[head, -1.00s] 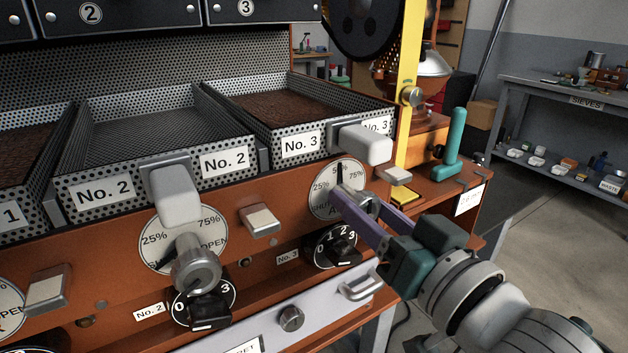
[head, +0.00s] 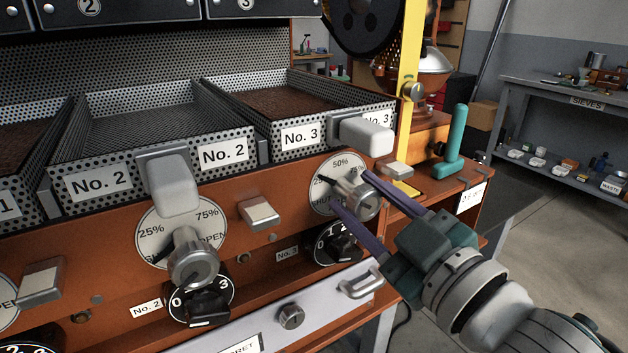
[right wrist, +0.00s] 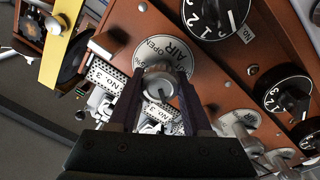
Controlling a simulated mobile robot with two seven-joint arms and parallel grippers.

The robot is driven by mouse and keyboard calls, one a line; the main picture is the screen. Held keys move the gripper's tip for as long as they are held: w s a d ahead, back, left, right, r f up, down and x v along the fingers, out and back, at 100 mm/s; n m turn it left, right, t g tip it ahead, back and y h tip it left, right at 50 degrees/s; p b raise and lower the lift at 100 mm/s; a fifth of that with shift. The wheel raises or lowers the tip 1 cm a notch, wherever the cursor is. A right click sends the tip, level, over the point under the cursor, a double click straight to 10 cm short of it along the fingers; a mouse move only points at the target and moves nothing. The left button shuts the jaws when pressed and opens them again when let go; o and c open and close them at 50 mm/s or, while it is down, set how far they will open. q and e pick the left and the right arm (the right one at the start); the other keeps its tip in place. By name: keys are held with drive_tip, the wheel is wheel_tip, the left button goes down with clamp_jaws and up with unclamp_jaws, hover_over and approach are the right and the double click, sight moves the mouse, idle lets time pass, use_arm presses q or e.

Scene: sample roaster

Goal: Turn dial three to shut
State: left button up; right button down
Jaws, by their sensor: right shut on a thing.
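Dial three is a round white plate (head: 324,203) with a silver knob (head: 360,200), on the orange panel below the tray marked No. 3. The 50% mark is readable, and a dark pointer lies over the 25% mark. My right gripper (head: 350,189) is shut on the knob, with one purple finger on each side. In the right wrist view the knob (right wrist: 159,86) sits between the fingers, and the words AIR and OPEN show on the plate (right wrist: 177,52). The SHUT lettering is partly hidden. My left gripper is not in view.
A black numbered dial (head: 338,246) sits just below my fingers. The No. 2 dial (head: 188,262) is to the left. A grey tray handle (head: 366,136) juts out just above dial three. A teal lever (head: 455,143) stands to the right.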

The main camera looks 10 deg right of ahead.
drive_tip(key=n, duration=0.4)
drive_tip(key=shift+f+b, duration=0.1)
drive_tip(key=shift+b, duration=0.25)
drive_tip(key=n, duration=0.3)
drive_tip(key=shift+n+y+b, duration=0.3)
drive_tip(key=shift+n+b, duration=0.05)
drive_tip(key=shift+n, duration=0.05)
drive_tip(key=n+b, duration=0.1)
drive_tip(key=n, duration=0.3)
drive_tip(key=shift+n+y, duration=0.3)
drive_tip(key=shift+n, duration=0.1)
drive_tip(key=shift+f+n, duration=0.1)
drive_tip(key=shift+n, duration=0.5)
drive_tip(key=shift+c, duration=1.8)
unclamp_jaws()
